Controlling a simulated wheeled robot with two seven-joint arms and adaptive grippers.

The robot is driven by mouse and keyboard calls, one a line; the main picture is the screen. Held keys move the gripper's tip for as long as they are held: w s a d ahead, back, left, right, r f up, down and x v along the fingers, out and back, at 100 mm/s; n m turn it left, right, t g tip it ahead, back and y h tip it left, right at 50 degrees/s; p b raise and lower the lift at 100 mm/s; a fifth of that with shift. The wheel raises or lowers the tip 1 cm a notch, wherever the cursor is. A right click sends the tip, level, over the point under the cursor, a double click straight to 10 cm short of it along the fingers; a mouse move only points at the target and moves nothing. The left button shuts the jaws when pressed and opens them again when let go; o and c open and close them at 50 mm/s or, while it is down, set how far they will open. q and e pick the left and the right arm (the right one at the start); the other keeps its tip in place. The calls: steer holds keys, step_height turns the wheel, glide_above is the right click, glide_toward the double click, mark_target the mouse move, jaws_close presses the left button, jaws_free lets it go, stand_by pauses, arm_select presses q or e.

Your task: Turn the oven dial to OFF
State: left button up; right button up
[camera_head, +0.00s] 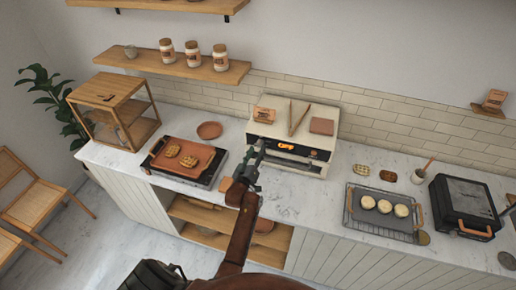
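The cream oven (316,165) stands against the tiled wall, on the back of the counter. Its dark front panel has a lit orange display (286,146) that appears to read OFF. My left gripper (257,150) is at the left end of this panel, close in front of it. The dial is not clearly visible; the gripper covers that part of the front. Whether the fingers touch a dial, and whether they are open or shut, is too small to tell. My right gripper is not in view.
A copper-coloured griddle with waffles (184,158) lies left of my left gripper. Tongs (298,118) and small boxes lie on the oven top. A wire rack (360,222) with a tray of buns and a black press (465,205) stand right.

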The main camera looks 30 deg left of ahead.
arm_select(q)
steer(key=shift+v, duration=2.5)
